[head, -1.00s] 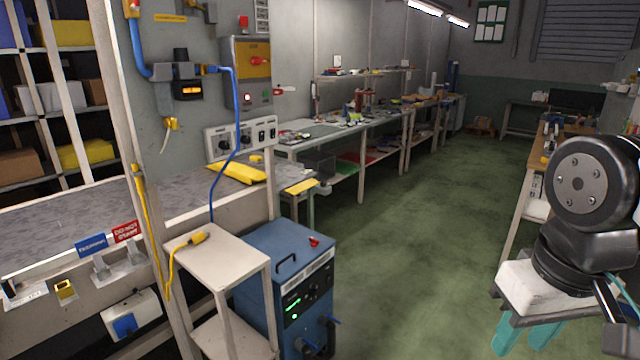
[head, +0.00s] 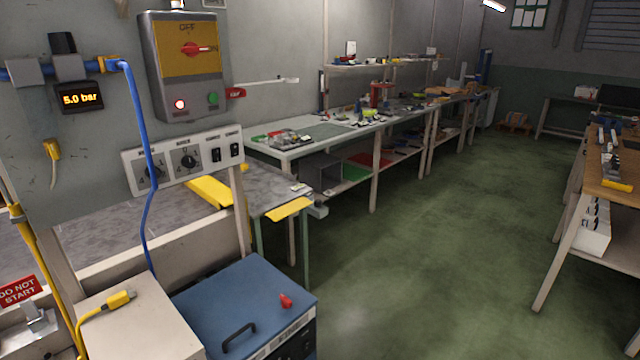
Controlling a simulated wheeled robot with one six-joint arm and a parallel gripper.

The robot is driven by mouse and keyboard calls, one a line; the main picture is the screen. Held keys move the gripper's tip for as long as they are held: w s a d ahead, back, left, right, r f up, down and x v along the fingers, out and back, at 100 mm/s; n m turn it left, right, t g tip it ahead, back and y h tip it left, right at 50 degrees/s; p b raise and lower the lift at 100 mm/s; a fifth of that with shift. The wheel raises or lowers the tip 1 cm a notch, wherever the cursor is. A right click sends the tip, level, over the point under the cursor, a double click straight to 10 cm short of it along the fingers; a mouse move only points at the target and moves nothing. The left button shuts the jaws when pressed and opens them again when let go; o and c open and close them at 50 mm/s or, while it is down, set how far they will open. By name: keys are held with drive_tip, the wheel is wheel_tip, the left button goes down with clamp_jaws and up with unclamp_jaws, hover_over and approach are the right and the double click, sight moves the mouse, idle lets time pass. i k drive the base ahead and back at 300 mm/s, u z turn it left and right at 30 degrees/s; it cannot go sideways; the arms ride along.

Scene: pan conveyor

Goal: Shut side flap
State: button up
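No part is marked as the side flap, and I cannot tell for sure which it is. A yellow plate (head: 288,209) sticks out at the near right end of the grey conveyor bed (head: 120,228), roughly level with its top. A longer yellow piece (head: 210,191) lies along the bed's edge, beneath the knob panel (head: 182,158). My gripper and arm are outside the picture.
A blue cabinet (head: 245,305) with a black handle and a small red item stands before the conveyor, beside a beige stand (head: 135,315). A blue hose hangs in front. The green floor (head: 420,250) is clear between the benches and the right workbench (head: 615,185).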

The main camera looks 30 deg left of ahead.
sight(281, 213)
drive_tip(key=z, duration=0.1)
drive_tip(key=i, duration=1.15)
drive_tip(key=u, duration=0.85)
drive_tip(key=i, duration=0.85)
drive_tip(key=u, duration=0.9)
drive_tip(key=i, duration=0.3)
drive_tip(key=u, duration=0.25)
drive_tip(key=k, duration=0.5)
drive_tip(key=u, duration=1.05)
drive_tip(key=i, duration=0.35)
drive_tip(key=z, duration=0.05)
